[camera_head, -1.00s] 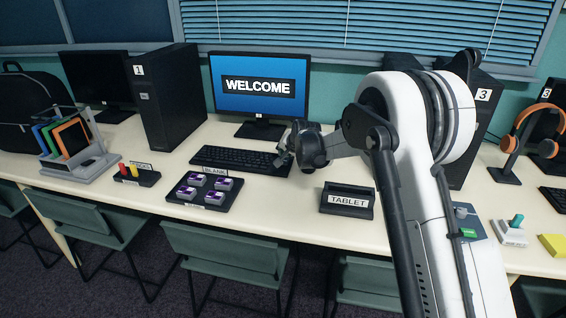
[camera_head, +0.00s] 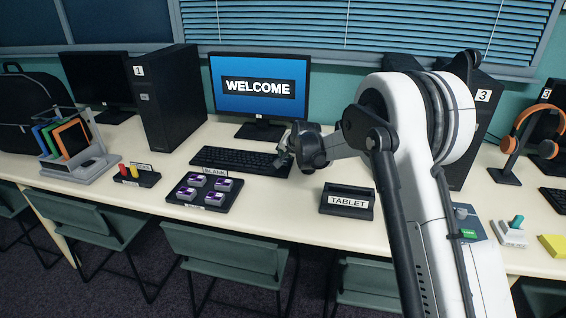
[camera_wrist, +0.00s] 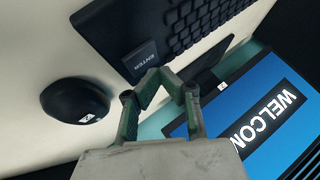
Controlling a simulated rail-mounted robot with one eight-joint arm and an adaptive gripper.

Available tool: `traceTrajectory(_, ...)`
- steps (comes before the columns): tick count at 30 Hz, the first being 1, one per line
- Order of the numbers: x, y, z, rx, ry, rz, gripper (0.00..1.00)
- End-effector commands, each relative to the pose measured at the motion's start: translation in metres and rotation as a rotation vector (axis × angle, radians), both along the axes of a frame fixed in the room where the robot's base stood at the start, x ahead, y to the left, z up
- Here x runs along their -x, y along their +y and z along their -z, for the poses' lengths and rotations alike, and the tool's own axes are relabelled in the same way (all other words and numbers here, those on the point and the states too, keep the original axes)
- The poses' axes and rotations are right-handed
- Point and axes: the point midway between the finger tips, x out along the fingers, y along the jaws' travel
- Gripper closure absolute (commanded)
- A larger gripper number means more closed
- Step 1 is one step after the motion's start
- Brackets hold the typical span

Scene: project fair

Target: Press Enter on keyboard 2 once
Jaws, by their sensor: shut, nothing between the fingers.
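The black keyboard (camera_head: 235,158) lies on the table below the monitor showing WELCOME (camera_head: 258,88). In the wrist view its corner key is lettered ENTER (camera_wrist: 143,58). My gripper (camera_head: 279,161) is at the right end of the keyboard in the head view and covers part of it. In the wrist view my gripper (camera_wrist: 164,73) is shut and empty, its green fingertips together close beside the ENTER key, by the keyboard's edge. I cannot tell whether the tips touch the key. No number is readable on the keyboard.
A black mouse (camera_wrist: 76,101) lies beside the keyboard. A TABLET stand (camera_head: 347,202) is to the right in front, and a tray of purple-topped items (camera_head: 203,190) is to the left. A tower marked 1 (camera_head: 170,98) stands behind left.

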Motion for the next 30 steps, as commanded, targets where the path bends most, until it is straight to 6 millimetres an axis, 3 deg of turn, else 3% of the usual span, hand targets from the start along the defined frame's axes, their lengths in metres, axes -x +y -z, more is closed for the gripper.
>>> traceTrajectory(30, 0.0, 0.0, 0.011, 0.0, 0.0, 0.0, 1.0)
